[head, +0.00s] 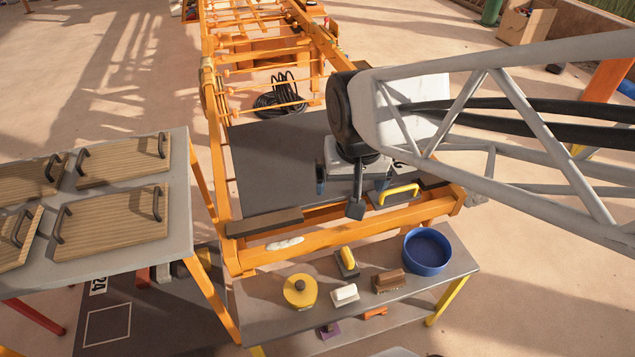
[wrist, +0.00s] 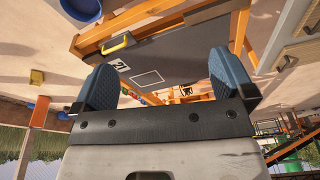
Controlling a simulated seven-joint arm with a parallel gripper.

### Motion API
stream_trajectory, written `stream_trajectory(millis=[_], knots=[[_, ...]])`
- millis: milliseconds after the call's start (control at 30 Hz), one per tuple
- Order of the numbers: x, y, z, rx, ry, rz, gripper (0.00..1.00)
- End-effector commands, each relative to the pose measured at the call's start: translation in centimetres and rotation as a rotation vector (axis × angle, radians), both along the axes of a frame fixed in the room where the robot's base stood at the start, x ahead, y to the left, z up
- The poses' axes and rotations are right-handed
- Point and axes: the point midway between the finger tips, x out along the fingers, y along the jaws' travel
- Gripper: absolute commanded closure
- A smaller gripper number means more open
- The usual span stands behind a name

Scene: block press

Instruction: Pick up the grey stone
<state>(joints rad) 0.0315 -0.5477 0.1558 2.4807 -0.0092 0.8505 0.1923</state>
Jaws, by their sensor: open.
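I cannot make out a clearly grey stone in either view. A pale, off-white lump (head: 285,243) lies along the front orange beam in the head view; I cannot tell if it is stone. My gripper (head: 352,188) hangs over the right part of the dark grey press bed (head: 270,165), beside a plate with a yellow handle (head: 400,194). In the wrist view my gripper (wrist: 163,82) has its two blue-padded fingers wide apart with nothing between them. The yellow handle (wrist: 117,44) shows beyond the left finger there. My gripper hides part of the bed.
A front shelf (head: 385,318) holds a yellow round tool (head: 300,291), a white-topped block (head: 344,294), a brown block (head: 389,281), a yellow-gripped tool (head: 347,262) and a blue bowl (head: 427,251). Wooden lids with handles (head: 112,222) cover the left table. Orange rails frame the bed.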

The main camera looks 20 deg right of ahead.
Motion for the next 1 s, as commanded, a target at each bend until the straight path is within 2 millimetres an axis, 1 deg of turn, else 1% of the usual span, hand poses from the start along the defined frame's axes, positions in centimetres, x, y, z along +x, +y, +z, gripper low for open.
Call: stream_trajectory(millis=[33,200,367,500,667,800,967,1000], knots=[[1.0,-0.2,-1.1,0.008,0.012,-0.039,0.00],[4.1,-1.0,-4.6,0.034,0.033,-0.191,0.00],[6.7,-1.9,-8.3,0.056,0.052,-0.334,0.00],[8.7,-2.6,-11.8,0.074,0.069,-0.457,0.00],[10.5,-3.5,-16.0,0.092,0.087,-0.601,0.00],[11.7,-4.3,-20.0,0.106,0.102,-0.727,0.00],[12.6,-5.2,-24.8,0.119,0.119,-0.871,0.00],[12.8,-5.4,-26.0,0.122,0.124,-0.908,0.00]])
